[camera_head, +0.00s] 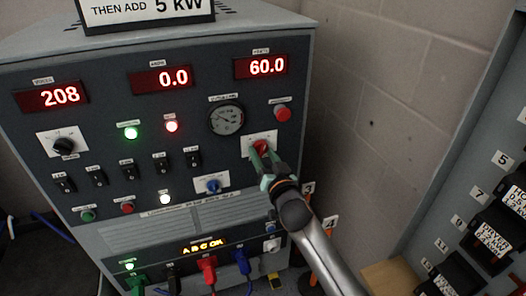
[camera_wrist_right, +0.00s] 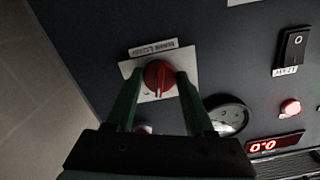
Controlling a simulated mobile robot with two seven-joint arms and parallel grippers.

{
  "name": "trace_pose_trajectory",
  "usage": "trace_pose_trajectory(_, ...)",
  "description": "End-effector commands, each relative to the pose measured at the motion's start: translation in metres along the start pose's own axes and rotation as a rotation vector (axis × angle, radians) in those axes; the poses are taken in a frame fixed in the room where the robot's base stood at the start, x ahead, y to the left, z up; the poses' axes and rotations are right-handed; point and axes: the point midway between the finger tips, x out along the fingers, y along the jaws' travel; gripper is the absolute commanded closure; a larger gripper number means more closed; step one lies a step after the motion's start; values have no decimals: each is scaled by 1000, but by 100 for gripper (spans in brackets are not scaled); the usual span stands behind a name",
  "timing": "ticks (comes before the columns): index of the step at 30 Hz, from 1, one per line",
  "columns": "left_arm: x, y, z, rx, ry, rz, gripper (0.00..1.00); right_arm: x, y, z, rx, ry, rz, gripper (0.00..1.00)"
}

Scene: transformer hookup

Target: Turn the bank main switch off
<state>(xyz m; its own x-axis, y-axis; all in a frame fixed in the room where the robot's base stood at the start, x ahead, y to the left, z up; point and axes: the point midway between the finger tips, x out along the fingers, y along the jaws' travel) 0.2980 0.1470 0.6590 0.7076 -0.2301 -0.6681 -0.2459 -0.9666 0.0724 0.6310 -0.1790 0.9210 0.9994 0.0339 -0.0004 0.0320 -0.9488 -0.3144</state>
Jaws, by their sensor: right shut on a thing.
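A red rotary knob (camera_head: 262,147) sits on a white plate at the right of the dark panel, below a red push button. Its small label is too blurred to read. My right gripper (camera_head: 262,165) reaches up from the lower right and is shut on this knob, partly covering it. In the right wrist view the red knob (camera_wrist_right: 158,78) stands between the two green fingers (camera_wrist_right: 158,90), one on each side. The knob's ridge runs nearly straight up and down in that view. My left gripper is not in view.
The panel (camera_head: 110,150) has displays reading 208, 0.0 and 60.0, a round gauge (camera_head: 226,119), several black switches (camera_head: 128,168) and a blue knob (camera_head: 212,185). Coloured plugs (camera_head: 208,268) are at its foot. A block wall (camera_head: 385,100) and a rack (camera_head: 490,210) stand at the right.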

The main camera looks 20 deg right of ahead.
Motion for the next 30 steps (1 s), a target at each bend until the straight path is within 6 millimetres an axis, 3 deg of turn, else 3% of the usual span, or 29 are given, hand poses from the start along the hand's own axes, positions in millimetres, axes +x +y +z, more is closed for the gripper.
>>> trace_pose_trajectory(30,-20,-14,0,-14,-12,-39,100,0,3,-3,-925,2,0,100)
